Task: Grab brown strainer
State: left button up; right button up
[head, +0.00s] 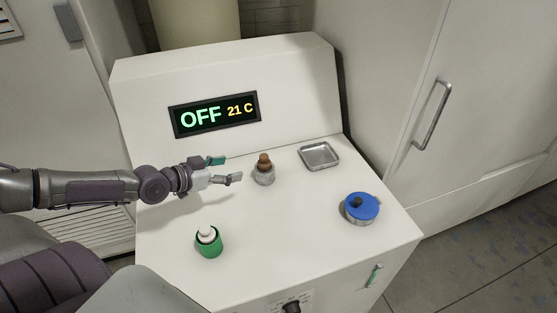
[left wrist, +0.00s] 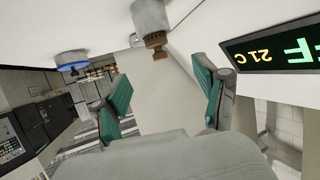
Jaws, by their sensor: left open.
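The brown strainer (head: 264,160) is a small brown piece on top of a grey cylinder (head: 264,177), standing on the white machine top. It also shows in the left wrist view (left wrist: 156,41), upside down, at the upper middle beyond the fingers. My left gripper (head: 231,170) is open and empty, just left of the strainer and apart from it, with its green-padded fingers pointing toward it. The left wrist view shows the two fingers (left wrist: 163,98) spread wide with nothing between them. My right gripper is not in view.
A green cup (head: 208,245) with a white piece stands at the front left. A blue-lidded pot (head: 361,208) is at the right, and a square metal tray (head: 319,156) is behind it. The raised back panel carries a display (head: 215,114) reading OFF 21 C. The front middle is clear.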

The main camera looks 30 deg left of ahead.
aim_at(262, 162)
pick_arm(q)
jog(key=b+x, duration=0.1)
jog(key=x, duration=0.6)
jog(key=shift+r, duration=0.1)
jog(key=shift+w+d+f, duration=0.15)
jog(key=shift+w+f, duration=0.05)
jog(key=shift+w, duration=0.2)
jog(key=shift+w+d, duration=0.1)
jog(key=shift+w, duration=0.1)
jog(key=p+x, duration=0.1)
jog(key=x, duration=0.3)
jog(key=shift+w+d+p, duration=0.15)
jog(key=shift+d+p, duration=0.05)
jog(key=shift+p, duration=0.1)
jog(key=shift+w+d+f, duration=0.1)
jog(key=shift+w+f, duration=0.1)
jog(key=shift+s, duration=0.1)
jog(key=c, duration=1.2)
jog(key=shift+r, duration=0.1)
jog(key=shift+c, duration=0.4)
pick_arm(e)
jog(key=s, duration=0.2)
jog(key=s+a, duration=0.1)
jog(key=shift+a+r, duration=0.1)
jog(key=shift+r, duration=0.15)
